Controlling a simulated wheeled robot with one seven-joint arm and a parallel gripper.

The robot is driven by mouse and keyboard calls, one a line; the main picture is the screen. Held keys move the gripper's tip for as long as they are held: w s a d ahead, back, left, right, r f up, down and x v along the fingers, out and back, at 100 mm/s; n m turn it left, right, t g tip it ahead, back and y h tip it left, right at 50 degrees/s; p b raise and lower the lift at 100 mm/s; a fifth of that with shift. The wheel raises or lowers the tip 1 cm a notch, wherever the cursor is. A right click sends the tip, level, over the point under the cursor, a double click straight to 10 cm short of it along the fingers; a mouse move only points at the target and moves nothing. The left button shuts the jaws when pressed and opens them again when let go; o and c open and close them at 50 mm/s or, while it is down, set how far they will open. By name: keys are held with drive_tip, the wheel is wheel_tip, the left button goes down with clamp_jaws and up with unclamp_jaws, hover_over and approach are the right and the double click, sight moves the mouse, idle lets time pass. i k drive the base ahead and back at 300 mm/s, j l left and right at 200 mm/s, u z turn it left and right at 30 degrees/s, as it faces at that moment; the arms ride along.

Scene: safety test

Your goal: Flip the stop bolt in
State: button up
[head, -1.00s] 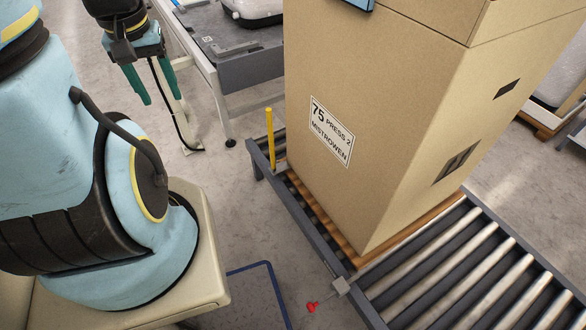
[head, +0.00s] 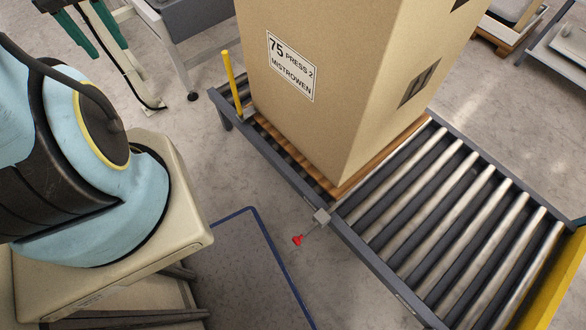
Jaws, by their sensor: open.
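A red knob (head: 297,240) on a thin rod sticks out from a small grey block (head: 321,216) on the near side rail of the roller conveyor; this looks like the stop bolt. It points outward, away from the rollers, over the floor. My gripper (head: 108,48) shows at the top left with two green fingers, spread apart and empty. It is well away from the red knob, up and to its left. The upper part of my gripper is cut off by the picture's edge.
A tall cardboard box (head: 330,100) stands on a wooden pallet on the conveyor (head: 400,290), by the grey block. A yellow post (head: 229,75) rises at the conveyor's far left end; a yellow plate (head: 555,290) closes the right end. A blue-edged mat (head: 245,270) lies in front.

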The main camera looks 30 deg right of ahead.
sight(297, 240)
drive_tip(key=z, duration=1.7)
drive_tip(key=j+z, duration=1.15)
drive_tip(key=z, duration=0.15)
drive_tip(key=k+j+z, duration=0.15)
drive_tip(key=j+z, duration=0.3)
drive_tip(key=k+j+z, duration=0.2)
drive_tip(key=z, duration=0.25)
drive_tip(key=k+j+z, duration=0.15)
drive_tip(key=k+j, duration=0.25)
drive_tip(key=k+j+z, duration=0.2)
drive_tip(key=k+j, duration=0.2)
drive_tip(key=k+j+z, duration=0.15)
drive_tip(key=k+j, duration=0.15)
drive_tip(key=k, duration=0.2)
drive_tip(key=k+j+z, duration=0.2)
drive_tip(key=k, duration=0.3)
drive_tip(key=k+j, duration=0.2)
drive_tip(key=k, duration=0.15)
drive_tip(key=k+j, duration=0.2)
drive_tip(key=k, duration=0.15)
drive_tip(key=i+l, duration=0.2)
drive_tip(key=i, duration=0.35)
drive_tip(key=i+l, duration=0.15)
drive_tip(key=i, duration=0.45)
drive_tip(key=i+l, duration=0.2)
drive_tip(key=i, duration=0.35)
drive_tip(key=u, duration=1.65)
